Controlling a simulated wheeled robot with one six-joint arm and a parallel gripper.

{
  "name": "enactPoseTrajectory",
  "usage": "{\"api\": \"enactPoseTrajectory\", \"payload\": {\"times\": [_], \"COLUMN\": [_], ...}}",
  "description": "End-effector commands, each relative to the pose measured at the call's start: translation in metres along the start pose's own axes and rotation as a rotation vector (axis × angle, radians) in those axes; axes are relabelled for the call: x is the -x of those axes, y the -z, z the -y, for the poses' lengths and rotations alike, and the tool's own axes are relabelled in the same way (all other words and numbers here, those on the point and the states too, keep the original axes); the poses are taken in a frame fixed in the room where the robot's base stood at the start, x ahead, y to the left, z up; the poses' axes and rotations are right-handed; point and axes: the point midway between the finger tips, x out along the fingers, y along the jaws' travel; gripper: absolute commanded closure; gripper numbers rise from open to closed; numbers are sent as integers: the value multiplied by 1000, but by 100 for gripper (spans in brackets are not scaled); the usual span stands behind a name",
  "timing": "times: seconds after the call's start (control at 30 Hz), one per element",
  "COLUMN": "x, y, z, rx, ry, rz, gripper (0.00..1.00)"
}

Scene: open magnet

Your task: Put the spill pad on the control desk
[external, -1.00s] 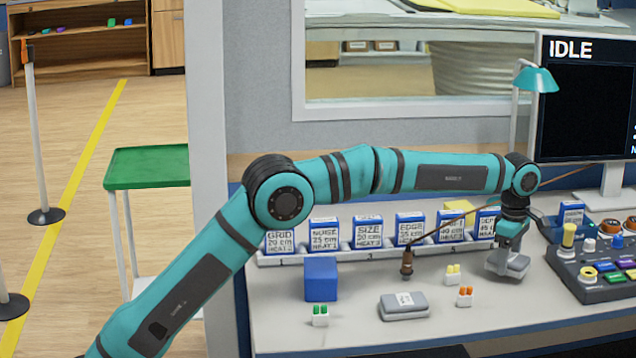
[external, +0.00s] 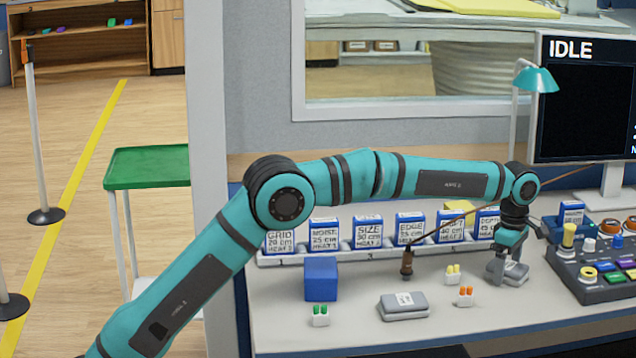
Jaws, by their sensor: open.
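A small grey pad (external: 515,273), which looks like the spill pad, is on the light desk top (external: 560,320), left of the button console. My gripper (external: 505,272) is low over the desk at the pad, pointing down, with its jaws open. The fingers hide part of the pad, and I cannot tell whether they touch it. The control desk also carries a larger grey flat case (external: 403,306) farther left and nearer the front.
A blue block (external: 321,279), small green (external: 320,316), orange (external: 465,296) and yellow (external: 453,274) pieces and a wooden-handled rod (external: 407,265) are on the desk. Labelled boxes (external: 367,232) line the back. The button console (external: 600,265) is close on the right.

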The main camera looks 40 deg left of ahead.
Motion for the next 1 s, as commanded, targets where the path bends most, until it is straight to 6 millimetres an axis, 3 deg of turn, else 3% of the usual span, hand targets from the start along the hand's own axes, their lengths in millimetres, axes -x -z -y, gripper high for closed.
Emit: {"api": "enactPoseTrajectory", "payload": {"times": [0.17,0.6,0.8,1.0], "x": [21,100,117,121], "y": [0,0,0,0], "z": [0,-1,0,0], "rx": [0,0,0,0], "ry": [-3,-3,-1,0], "rz": [2,2,1,0], "gripper": [17,17,17,17]}}
